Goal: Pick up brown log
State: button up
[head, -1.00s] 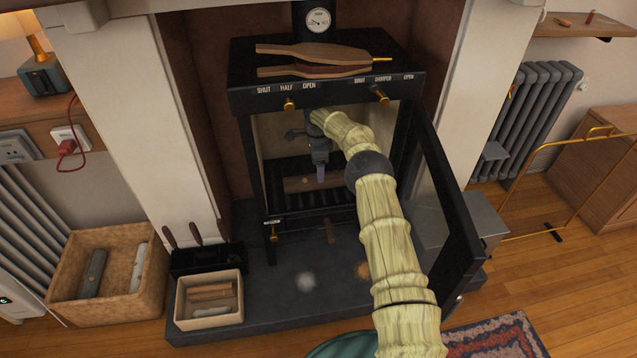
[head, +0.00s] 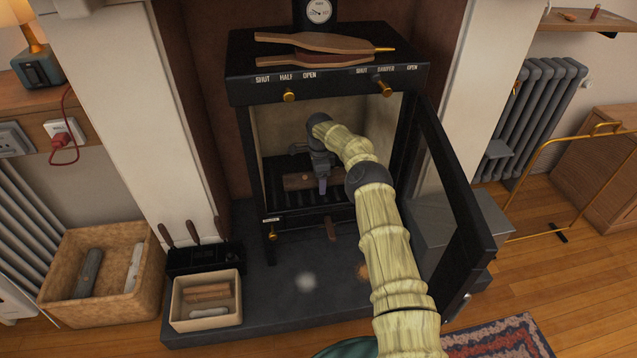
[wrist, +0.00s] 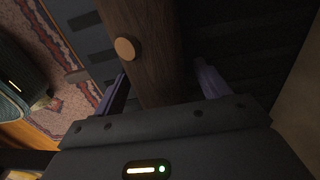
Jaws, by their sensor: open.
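The brown log (head: 300,182) lies on the dark grate inside the open stove. In the wrist view the brown log (wrist: 150,50) runs between the two purple fingers, with a pale round knot on its surface. My gripper (head: 323,185) is inside the stove, pointing down at the log's right part. In the wrist view my gripper (wrist: 160,85) is open, with one finger on each side of the log. A gap shows on the right side; whether the left finger touches the log I cannot tell. The log's right end is partly hidden by my gripper in the head view.
The stove (head: 250,90) surrounds my arm, and its glass door (head: 455,200) stands open at the right. Bellows (head: 310,48) lie on top. A small box of sticks (head: 206,322) and a larger log basket (head: 60,300) stand at the lower left.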

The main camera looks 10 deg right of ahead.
dwell(0.4)
jog(key=shift+r, duration=0.1)
jog(key=c, duration=1.3)
jog(key=shift+w+r+p, duration=0.1)
jog(key=shift+r+p, duration=0.1)
jog(key=shift+p, duration=0.2)
